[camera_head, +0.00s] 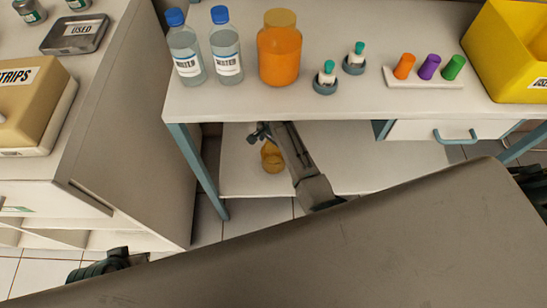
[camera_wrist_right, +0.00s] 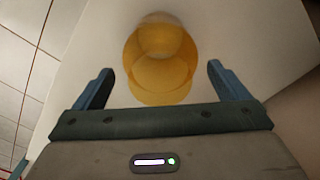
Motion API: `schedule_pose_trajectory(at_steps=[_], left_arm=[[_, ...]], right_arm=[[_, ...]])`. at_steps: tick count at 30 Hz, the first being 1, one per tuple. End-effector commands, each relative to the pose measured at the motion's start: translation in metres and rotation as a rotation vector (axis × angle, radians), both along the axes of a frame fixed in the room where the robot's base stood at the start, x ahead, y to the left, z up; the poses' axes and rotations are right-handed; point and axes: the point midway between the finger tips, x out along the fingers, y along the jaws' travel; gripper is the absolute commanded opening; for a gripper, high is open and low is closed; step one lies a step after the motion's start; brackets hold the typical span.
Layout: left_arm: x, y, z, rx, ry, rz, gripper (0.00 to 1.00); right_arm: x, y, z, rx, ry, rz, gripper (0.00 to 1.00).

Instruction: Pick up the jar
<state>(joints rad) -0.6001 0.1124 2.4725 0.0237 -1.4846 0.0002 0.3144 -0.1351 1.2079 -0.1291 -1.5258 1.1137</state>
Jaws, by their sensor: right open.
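An amber jar (camera_head: 272,157) stands on the lower shelf of the white table, partly overlapped by my right arm in the head view. In the right wrist view the amber jar (camera_wrist_right: 160,78) is centred ahead, between the lines of the two fingers. My right gripper (camera_head: 259,132) reaches in under the tabletop close to the jar. Its fingers (camera_wrist_right: 160,70) are spread wide, with nothing held. Whether a finger touches the jar I cannot tell.
The tabletop above holds two water bottles (camera_head: 206,52), a larger orange jar (camera_head: 280,50), small vials, coloured tubes and a yellow bin (camera_head: 510,55). The table's blue leg (camera_head: 200,172) stands left of my right arm. The lower shelf (camera_head: 365,165) is clear to the right.

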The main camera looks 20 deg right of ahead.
Motion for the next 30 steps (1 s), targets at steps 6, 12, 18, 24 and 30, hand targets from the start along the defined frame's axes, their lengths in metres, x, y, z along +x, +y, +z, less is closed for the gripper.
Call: schedule_pose_trajectory(at_steps=[6,12,18,24,30], left_arm=[[0.0019,-0.002,-0.0024,-0.008,-0.017,-0.002,0.0],[0.0018,-0.0019,-0.0024,-0.008,-0.017,-0.002,0.0],[0.0018,-0.0019,-0.0024,-0.008,-0.017,-0.002,0.0],[0.0015,-0.0019,-0.0026,-0.009,-0.016,-0.001,0.0],[0.0024,-0.0012,-0.0032,-0.007,-0.013,-0.001,0.0]], right_arm=[[0.0002,-0.0001,-0.0091,0.0,-0.001,0.0,0.94],[0.0,-0.0001,-0.0088,0.0,-0.001,0.0,0.79],[-0.0002,0.0,-0.009,0.0,-0.001,0.0,0.4],[-0.0004,0.0001,-0.0093,0.001,0.0,0.0,0.28],[-0.0009,0.0002,-0.0089,0.001,0.002,0.0,0.28]])
